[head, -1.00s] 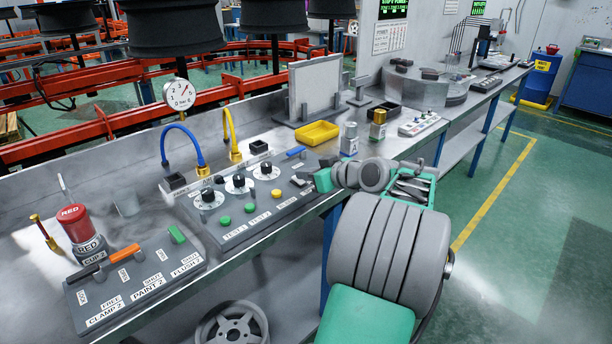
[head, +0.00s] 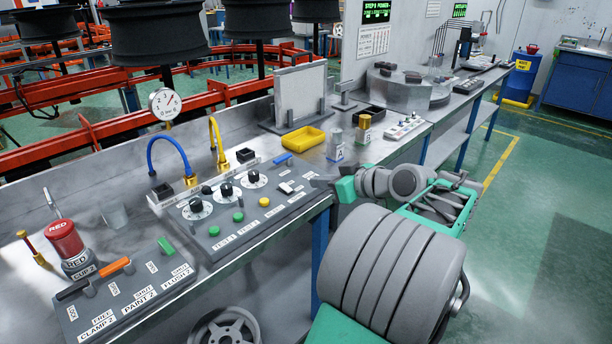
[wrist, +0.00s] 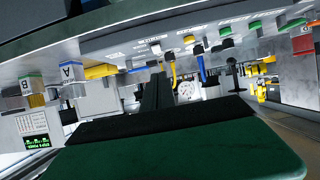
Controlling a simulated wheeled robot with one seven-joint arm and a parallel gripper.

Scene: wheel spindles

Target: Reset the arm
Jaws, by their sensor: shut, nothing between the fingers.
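My arm, grey and green, rises at the lower right of the head view and reaches left toward the bench. My gripper (head: 322,183) is at its end, beside the right end of the grey control panel (head: 240,205). Whether it touches the panel cannot be told. In the wrist view my gripper's dark fingers (wrist: 157,92) are together with nothing between them, and the bench appears tilted and upside down behind them.
The panel carries knobs, green and yellow buttons and a blue-handled switch (head: 284,159). A second panel (head: 125,290) and a red-capped cup (head: 66,240) are at left. The green floor at right is clear.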

